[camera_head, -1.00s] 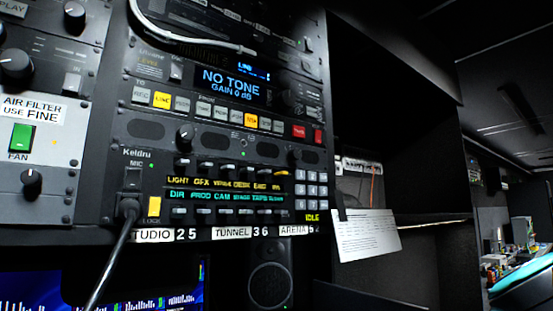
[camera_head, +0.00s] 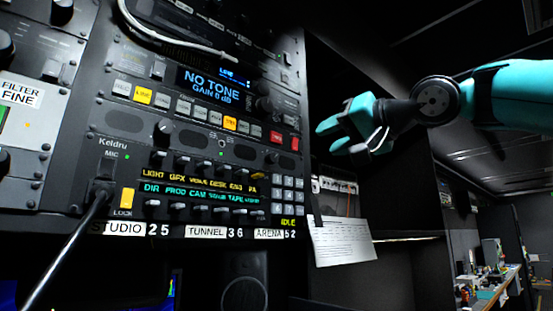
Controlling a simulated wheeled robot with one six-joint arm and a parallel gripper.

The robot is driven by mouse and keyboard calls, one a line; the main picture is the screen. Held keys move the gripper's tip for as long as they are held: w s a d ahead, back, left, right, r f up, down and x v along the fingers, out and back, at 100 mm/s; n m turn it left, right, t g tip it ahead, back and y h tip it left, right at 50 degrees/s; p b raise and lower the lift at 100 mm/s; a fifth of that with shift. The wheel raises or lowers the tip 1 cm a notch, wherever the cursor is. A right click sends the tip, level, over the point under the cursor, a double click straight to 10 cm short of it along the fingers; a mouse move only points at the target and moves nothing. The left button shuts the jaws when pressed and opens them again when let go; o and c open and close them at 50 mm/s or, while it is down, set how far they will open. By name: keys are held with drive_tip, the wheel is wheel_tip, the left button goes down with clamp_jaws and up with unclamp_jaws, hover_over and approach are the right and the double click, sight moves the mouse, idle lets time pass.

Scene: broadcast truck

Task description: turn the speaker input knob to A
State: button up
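My gripper (camera_head: 330,138), with turquoise fingers, is at the upper right, in front of the dark recess beside the equipment rack. Its fingers look apart and nothing shows between them. Black round knobs show on the rack: one (camera_head: 164,130) on the speaker-grille strip at left, one (camera_head: 271,157) at its right end, and a larger one (camera_head: 262,103) by the "NO TONE" display. The gripper is to the right of these and touches none. I cannot read a speaker input label or an A mark, so I cannot tell which knob it is or its setting.
A black cable (camera_head: 66,248) is plugged into the Keldru intercom panel (camera_head: 113,142), and a white cable (camera_head: 170,41) loops above the display. A paper sheet (camera_head: 342,241) hangs right of the rack. A cluttered bench (camera_head: 490,292) stands at the far right.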

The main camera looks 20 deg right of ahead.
sight(275, 157)
drive_tip(key=p+x, duration=0.4)
drive_tip(key=x, duration=1.1)
drive_tip(key=shift+w+a, duration=0.15)
drive_tip(key=shift+w, duration=0.2)
drive_tip(key=c, duration=0.6)
